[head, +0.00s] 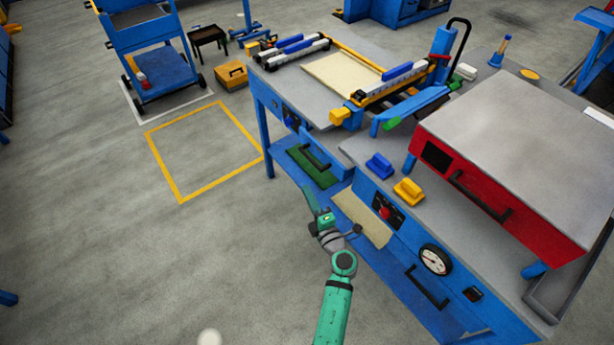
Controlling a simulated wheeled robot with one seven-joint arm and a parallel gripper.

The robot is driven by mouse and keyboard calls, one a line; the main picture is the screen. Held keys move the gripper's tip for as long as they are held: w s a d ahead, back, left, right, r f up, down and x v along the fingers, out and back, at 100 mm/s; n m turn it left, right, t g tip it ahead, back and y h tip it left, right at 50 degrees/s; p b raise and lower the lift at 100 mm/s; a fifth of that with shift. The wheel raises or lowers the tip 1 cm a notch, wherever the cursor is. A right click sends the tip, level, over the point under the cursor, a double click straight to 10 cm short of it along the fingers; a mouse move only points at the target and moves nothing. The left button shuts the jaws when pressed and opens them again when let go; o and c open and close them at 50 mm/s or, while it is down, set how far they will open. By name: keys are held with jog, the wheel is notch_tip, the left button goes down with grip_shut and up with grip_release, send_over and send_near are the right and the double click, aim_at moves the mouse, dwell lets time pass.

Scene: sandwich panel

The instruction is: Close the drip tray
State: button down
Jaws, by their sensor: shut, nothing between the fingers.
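A blue-fronted drawer with a black bar handle (316,158) sits under the left part of the blue workbench. It looks like the drip tray, but I cannot tell surely how far out it stands. A green panel (313,172) shows just below and behind the handle. My gripper (309,194), at the end of my green arm, is in front of the bench, just below the green panel in the picture. It is shut and empty. I cannot tell whether it touches anything.
A beige panel (361,218) lies to the right of my gripper, low at the bench front. A second black handle (426,287), a gauge (435,259) and a red press (500,170) are further right. Open floor (120,260) lies to the left.

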jog(key=w, duration=1.1)
jog(key=shift+a, duration=0.2)
jog(key=shift+w, duration=0.15)
